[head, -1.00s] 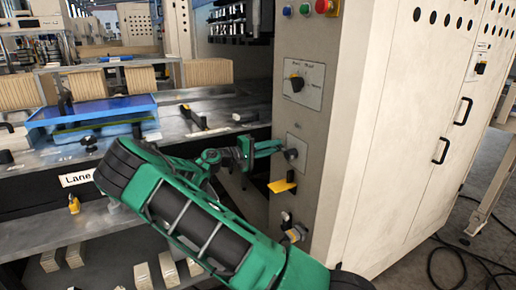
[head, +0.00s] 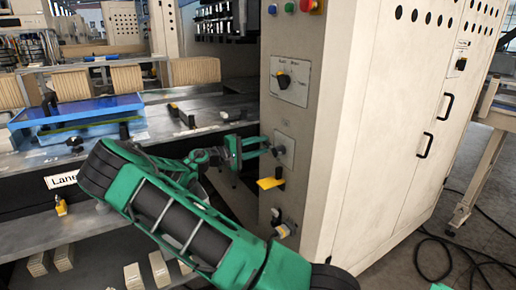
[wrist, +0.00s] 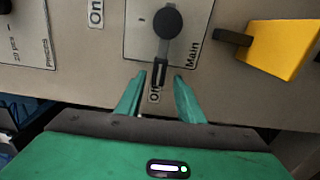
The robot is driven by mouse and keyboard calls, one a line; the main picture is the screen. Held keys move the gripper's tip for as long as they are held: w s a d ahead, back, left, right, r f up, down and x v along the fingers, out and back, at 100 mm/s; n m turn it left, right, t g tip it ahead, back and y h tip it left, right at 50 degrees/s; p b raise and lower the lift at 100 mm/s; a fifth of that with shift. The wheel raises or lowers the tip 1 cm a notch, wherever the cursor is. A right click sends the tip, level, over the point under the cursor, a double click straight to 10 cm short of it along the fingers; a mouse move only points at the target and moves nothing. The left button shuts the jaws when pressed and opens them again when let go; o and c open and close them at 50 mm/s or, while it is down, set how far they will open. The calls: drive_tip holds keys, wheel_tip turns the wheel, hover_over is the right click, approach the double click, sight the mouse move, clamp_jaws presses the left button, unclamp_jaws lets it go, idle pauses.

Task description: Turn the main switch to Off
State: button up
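The main switch (wrist: 168,22) is a round black knob on a light plate marked "Main", and it also shows on the cabinet's narrow face in the head view (head: 281,150). A grey bar with a dark tip runs from the knob toward the "Off" label (wrist: 154,92). An "On" label (wrist: 96,12) lies to the left. My gripper (wrist: 161,88) is open, with its two green fingers apart on either side of the bar's dark tip and the "Off" label. I cannot tell whether they touch it. In the head view my gripper (head: 266,146) is right beside the switch.
A yellow handle (head: 270,183) sticks out just below the switch; in the wrist view it is at the right (wrist: 280,50). A rotary selector (head: 283,80) and a red button are above. A metal bench (head: 200,120) is at left. A black cable lies on the floor at right.

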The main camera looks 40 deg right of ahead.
drive_tip(key=shift+a, duration=0.1)
drive_tip(key=w+a, duration=0.2)
drive_tip(key=a, duration=0.8)
drive_tip(key=shift+w+a, duration=0.15)
drive_tip(key=shift+a, duration=0.05)
drive_tip(key=shift+f, duration=0.1)
